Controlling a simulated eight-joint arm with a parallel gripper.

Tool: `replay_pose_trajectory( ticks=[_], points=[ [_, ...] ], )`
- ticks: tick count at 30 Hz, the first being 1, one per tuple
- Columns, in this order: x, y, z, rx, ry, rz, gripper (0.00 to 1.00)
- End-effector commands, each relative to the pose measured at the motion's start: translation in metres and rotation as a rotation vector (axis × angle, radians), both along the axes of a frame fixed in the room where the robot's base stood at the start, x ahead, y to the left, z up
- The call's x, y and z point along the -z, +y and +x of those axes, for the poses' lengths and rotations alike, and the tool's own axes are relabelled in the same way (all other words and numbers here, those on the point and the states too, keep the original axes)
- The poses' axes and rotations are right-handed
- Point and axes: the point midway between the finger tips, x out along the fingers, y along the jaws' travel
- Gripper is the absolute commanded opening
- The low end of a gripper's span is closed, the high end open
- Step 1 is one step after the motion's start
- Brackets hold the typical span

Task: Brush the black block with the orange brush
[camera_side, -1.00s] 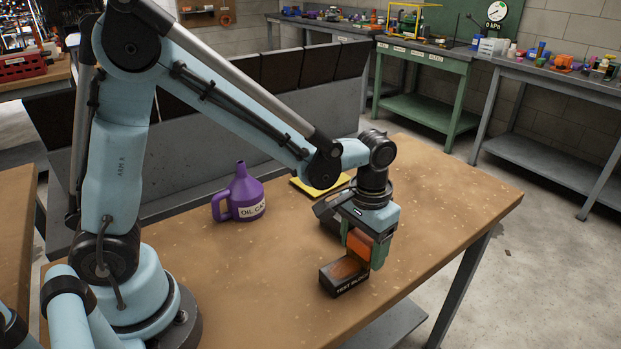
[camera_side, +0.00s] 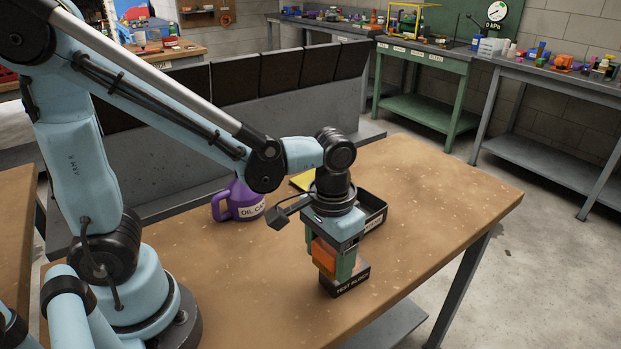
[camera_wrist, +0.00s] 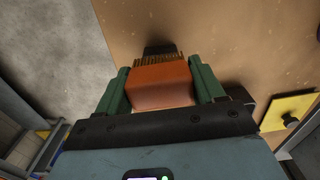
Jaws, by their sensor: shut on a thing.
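My gripper (camera_side: 334,262) is shut on the orange brush (camera_side: 323,254), above the black block (camera_side: 350,284). The block sits on the wooden table, with white lettering on its front side. Brush and gripper hide much of the block's top in the side view. In the wrist view the orange brush (camera_wrist: 162,84) sits between the two green fingers with its bristles pointing away. The black block (camera_wrist: 159,48) shows partly beyond the bristles. I cannot tell whether the bristles touch it.
A black open tray (camera_side: 375,213) stands just behind my gripper. A purple oil can (camera_side: 240,202) is to the left, partly behind my arm. A yellow flat piece (camera_side: 302,181) lies at the back. The table's right side (camera_side: 450,200) is clear.

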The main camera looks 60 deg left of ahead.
Motion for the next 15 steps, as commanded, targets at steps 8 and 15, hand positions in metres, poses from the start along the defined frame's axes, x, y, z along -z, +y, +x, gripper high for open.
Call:
replay_pose_trajectory(
  ticks=[8, 15],
  points=[
    [-0.025, 0.000, 0.001, 0.000, 0.000, 0.000, 0.39],
    [-0.047, 0.000, 0.001, -0.001, 0.000, 0.000, 0.39]
  ],
)
